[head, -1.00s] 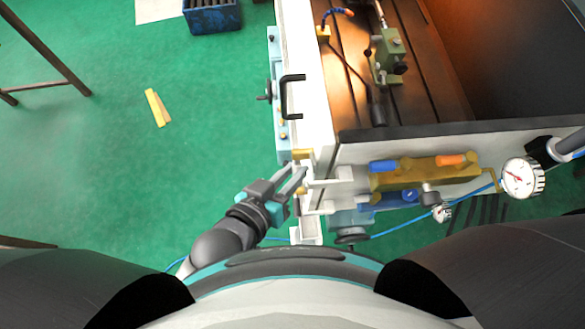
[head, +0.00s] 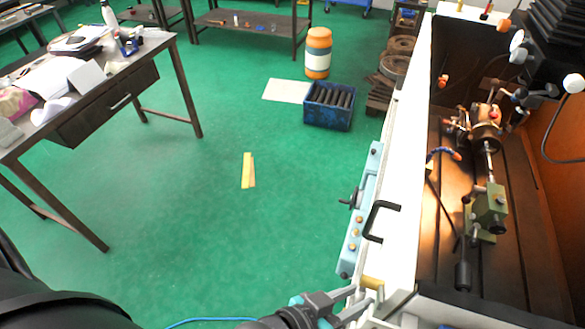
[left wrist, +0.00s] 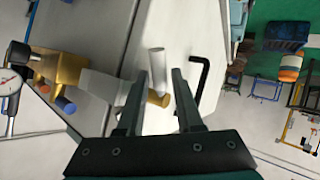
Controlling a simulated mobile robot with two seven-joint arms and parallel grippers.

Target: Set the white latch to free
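My left gripper (head: 364,300) is at the bottom of the head view, beside the near corner of the white machine. In the left wrist view its two fingers (left wrist: 160,82) stand apart, with a clear gap. A white round peg (left wrist: 157,62), which looks like the white latch, shows at the gap beyond the fingertips. A pale bar with a brass end (left wrist: 157,98) shows between the fingers; the brass end also shows in the head view (head: 371,283). I cannot tell whether the fingers touch either. The latch's setting is not readable. My right gripper is out of view.
A black door handle (head: 377,222) stands on the machine's front next to a light-blue rail (head: 360,210). A dial gauge (left wrist: 10,82) and a brass-coloured block (left wrist: 58,70) sit left in the wrist view. Green floor is open left of the machine; a desk (head: 100,105) stands further left.

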